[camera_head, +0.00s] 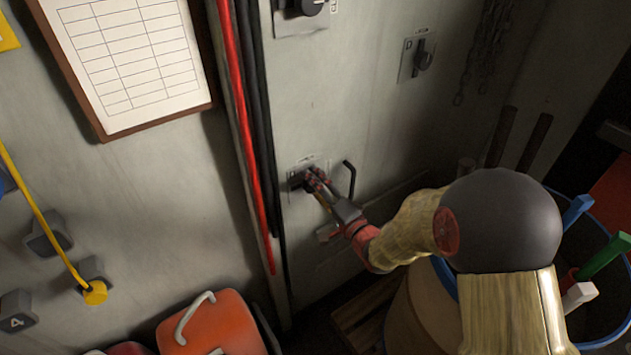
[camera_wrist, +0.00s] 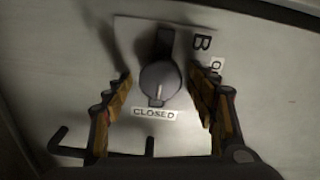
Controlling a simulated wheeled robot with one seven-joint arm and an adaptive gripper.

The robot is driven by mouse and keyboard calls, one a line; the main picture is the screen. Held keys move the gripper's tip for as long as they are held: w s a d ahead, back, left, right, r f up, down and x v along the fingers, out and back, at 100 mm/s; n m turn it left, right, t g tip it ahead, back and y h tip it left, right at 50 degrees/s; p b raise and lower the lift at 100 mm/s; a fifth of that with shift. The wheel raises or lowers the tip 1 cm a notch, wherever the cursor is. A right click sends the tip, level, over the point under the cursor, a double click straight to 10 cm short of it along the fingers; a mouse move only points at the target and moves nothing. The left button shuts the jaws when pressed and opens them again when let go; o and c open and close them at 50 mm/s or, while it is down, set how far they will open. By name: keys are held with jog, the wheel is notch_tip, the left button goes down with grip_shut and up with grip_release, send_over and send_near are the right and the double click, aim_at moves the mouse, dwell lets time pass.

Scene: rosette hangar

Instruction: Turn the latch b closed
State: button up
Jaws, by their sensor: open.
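Latch b (camera_wrist: 160,80) is a round grey knob with a dark bar on a plate (camera_wrist: 128,32) marked B. Its short white line points down at the CLOSED label (camera_wrist: 155,114) in the wrist view. A second label beginning with O (camera_wrist: 218,64) is partly hidden by the right finger. My gripper (camera_wrist: 161,78) is open, with one finger on each side of the knob and visible gaps between. In the head view my gripper (camera_head: 314,180) reaches the plate (camera_head: 294,169) and covers most of the knob.
A black bar handle (camera_head: 350,178) sticks out just right of the latch. Another latch marked D (camera_head: 424,58) and one at the top (camera_head: 306,6) share the panel. Red and black cables (camera_head: 236,110) run down at left. A barrel (camera_head: 607,325) with coloured handles stands at lower right.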

jog(key=v, duration=1.2)
jog(key=shift+w, duration=0.1)
